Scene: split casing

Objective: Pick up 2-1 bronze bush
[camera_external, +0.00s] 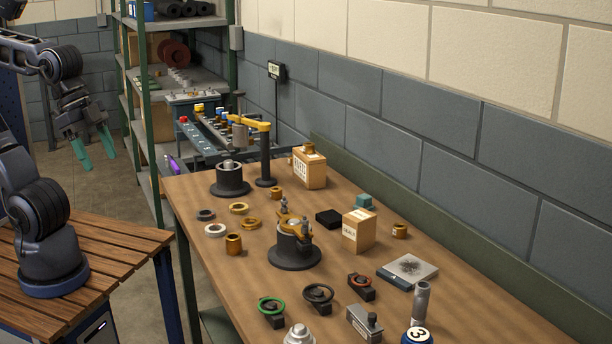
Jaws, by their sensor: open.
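Several bronze-coloured bushes stand on the wooden workbench (365,265). A taller bronze bush (234,244) stands upright at the bench's left side, below a white ring (215,230). A smaller bronze bush (275,193) is behind it, and another bronze bush (399,230) is on the right, past a cardboard box (361,231). A bronze piece (309,148) sits on the back box (311,170). I cannot read any marking that tells which is 2-1. My gripper (100,163) has teal fingers, open and empty, in the air left of the bench, far from the bushes.
A dark cylindrical housing (294,252) with clamps stands mid-bench. A press with a yellow arm (250,122) and another dark housing (230,181) stand behind. Bronze rings (239,208) lie near the bushes. Handwheel parts (318,295) fill the front. A green shelf rack (136,100) stands behind my gripper.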

